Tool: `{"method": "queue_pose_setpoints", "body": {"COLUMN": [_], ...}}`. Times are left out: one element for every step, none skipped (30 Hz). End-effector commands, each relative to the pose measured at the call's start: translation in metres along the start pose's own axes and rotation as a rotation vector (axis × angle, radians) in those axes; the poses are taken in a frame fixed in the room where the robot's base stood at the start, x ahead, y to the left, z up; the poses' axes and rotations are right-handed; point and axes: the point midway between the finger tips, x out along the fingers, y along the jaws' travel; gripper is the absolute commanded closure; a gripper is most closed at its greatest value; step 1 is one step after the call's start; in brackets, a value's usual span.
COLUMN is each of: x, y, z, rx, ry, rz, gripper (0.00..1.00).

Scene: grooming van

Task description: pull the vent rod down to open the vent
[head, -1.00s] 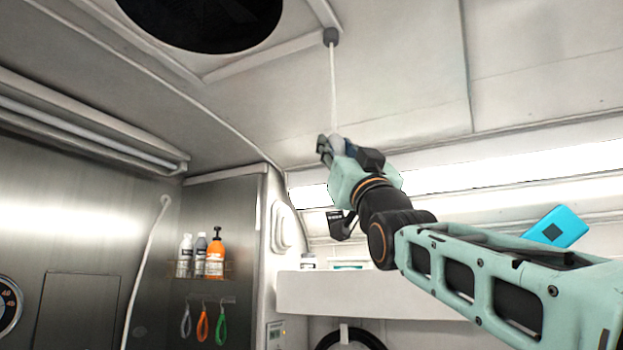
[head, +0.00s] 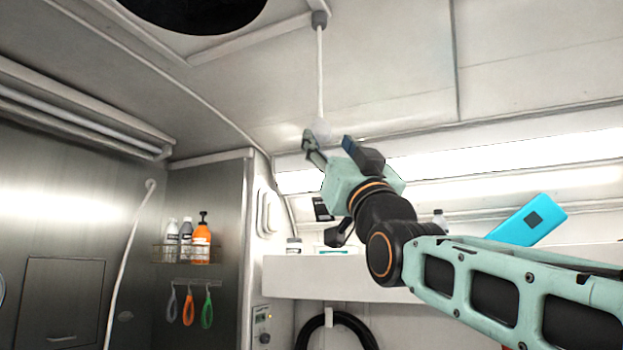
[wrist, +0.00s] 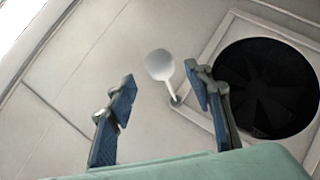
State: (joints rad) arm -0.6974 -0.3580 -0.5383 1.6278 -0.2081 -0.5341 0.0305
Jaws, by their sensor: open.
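The vent rod (head: 320,75) is a thin white rod hanging from a grey mount on the ceiling, with a pale round knob (head: 321,127) at its lower end. My gripper (head: 330,143) is open just below the knob, its fingers pointing up. In the wrist view the knob (wrist: 159,65) shows in the gap between the two blue-padded fingertips (wrist: 160,78). No finger is closed on it, and how far it lies beyond the tips is hard to tell. The round dark vent (head: 195,10) is at the top left, and its fan (wrist: 268,88) shows in the wrist view.
A white shelf (head: 300,277) with small containers runs behind my arm. A tilted blue object (head: 530,222) is at the right. Bottles in a rack (head: 187,253) and coloured loops hang on the left wall. The space around the rod is clear.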

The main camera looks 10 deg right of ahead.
Motion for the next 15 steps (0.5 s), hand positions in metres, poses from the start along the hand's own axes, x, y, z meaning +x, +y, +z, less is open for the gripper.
{"method": "queue_pose_setpoints", "body": {"x": [-0.010, -0.015, -0.022, -0.027, -0.032, -0.038, -0.042, -0.046, -0.051, -0.055, -0.058, -0.062, -0.064, -0.066, -0.068], "y": [0.002, 0.002, 0.001, 0.001, 0.001, 0.001, 0.001, 0.001, 0.000, 0.001, 0.001, 0.001, 0.001, 0.001, 0.000], "z": [-0.001, -0.001, -0.001, 0.000, -0.001, 0.000, 0.000, 0.000, 0.000, 0.000, 0.000, 0.000, 0.001, 0.001, 0.001], "rx": [0.000, 0.001, 0.001, 0.000, 0.000, 0.000, -0.001, -0.001, -0.001, -0.001, -0.001, -0.001, -0.001, -0.001, 0.000], "ry": [0.000, -0.001, -0.001, -0.001, 0.000, -0.001, -0.001, -0.001, -0.001, 0.000, -0.001, -0.001, -0.002, -0.002, -0.002], "rz": [0.003, 0.002, 0.002, 0.002, 0.002, 0.001, 0.002, 0.002, 0.000, 0.001, 0.001, 0.001, 0.001, 0.001, 0.000], "gripper": [0.53, 0.53, 0.53, 0.53, 0.53, 0.53, 0.53, 0.53, 0.53, 0.53, 0.53, 0.53, 0.53, 0.53, 0.53]}}
